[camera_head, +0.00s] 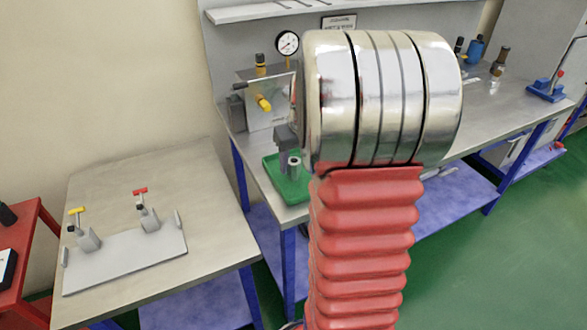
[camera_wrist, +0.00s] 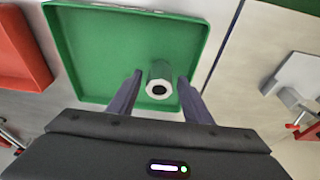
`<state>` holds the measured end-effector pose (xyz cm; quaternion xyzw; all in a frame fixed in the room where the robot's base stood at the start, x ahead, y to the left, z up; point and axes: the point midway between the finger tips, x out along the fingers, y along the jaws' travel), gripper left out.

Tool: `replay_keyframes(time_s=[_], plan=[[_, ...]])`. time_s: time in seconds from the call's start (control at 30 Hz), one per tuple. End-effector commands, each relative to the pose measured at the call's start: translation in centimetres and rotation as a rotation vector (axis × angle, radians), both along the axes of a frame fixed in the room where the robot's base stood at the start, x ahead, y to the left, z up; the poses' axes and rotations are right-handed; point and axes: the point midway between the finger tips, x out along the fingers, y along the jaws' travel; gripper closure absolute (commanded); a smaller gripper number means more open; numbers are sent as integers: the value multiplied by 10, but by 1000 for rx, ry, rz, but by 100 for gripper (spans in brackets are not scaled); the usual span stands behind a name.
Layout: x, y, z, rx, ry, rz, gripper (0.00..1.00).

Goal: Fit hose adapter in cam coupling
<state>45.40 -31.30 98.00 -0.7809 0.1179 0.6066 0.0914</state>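The hose adapter is a short grey-green fitting with a dark bore; in the wrist view the adapter (camera_wrist: 159,72) stands in the green tray (camera_wrist: 80,50). My gripper (camera_wrist: 159,78) is open, with one dark finger on each side of the adapter and a small gap visible at each side. In the head view the adapter (camera_head: 294,166) shows at the green tray (camera_head: 290,193), just below my gripper, which is partly hidden by my arm. I cannot clearly identify the cam coupling; my arm hides part of the bench.
A metal box (camera_head: 268,115) with a yellow lever and a pressure gauge (camera_head: 287,43) stand behind the tray. A grey plate with two toggle clamps (camera_head: 125,260) lies on the left table. An orange-red tray (camera_wrist: 20,50) lies beside the green one.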

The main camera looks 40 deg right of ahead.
Motion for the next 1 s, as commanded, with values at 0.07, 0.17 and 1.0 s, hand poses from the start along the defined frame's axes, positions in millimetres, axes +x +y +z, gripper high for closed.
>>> replay_keyframes(time_s=[0.07, 0.17, 1.0], plan=[[0, 0, 0, 0, 0, 0, 61], [0, 0, 0, 0, 0, 0, 68], [1, 0, 17, -1, -2, 1, 90]])
